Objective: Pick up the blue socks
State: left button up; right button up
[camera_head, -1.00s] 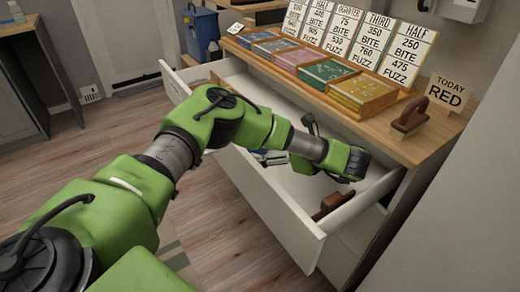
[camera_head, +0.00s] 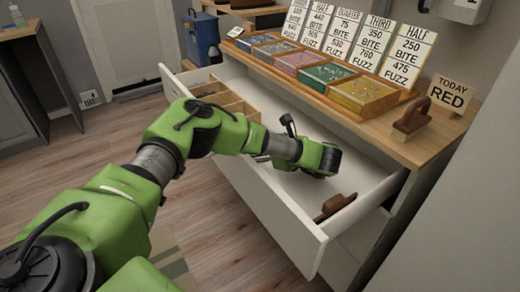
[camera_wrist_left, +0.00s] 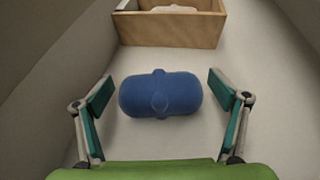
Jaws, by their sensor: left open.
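The blue socks (camera_wrist_left: 160,94) are a rolled bundle lying on the pale drawer floor in the left wrist view. My left gripper (camera_wrist_left: 159,82) is open, with one finger to the left of the bundle and one to the right. A gap shows on each side, and neither finger appears to touch it. In the head view my left arm reaches over the open white drawer (camera_head: 280,205). There the socks and my left fingers are hidden from sight. My right gripper is in neither view.
A wooden divider box (camera_wrist_left: 166,30) with a pale item in it lies beyond the socks. A brown object (camera_head: 334,207) lies at the drawer's near right end. The countertop above holds several coloured boxes, price cards and a brown stamp-like block (camera_head: 411,117).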

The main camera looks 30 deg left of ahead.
pick_arm(q)
jog(key=c, duration=1.2)
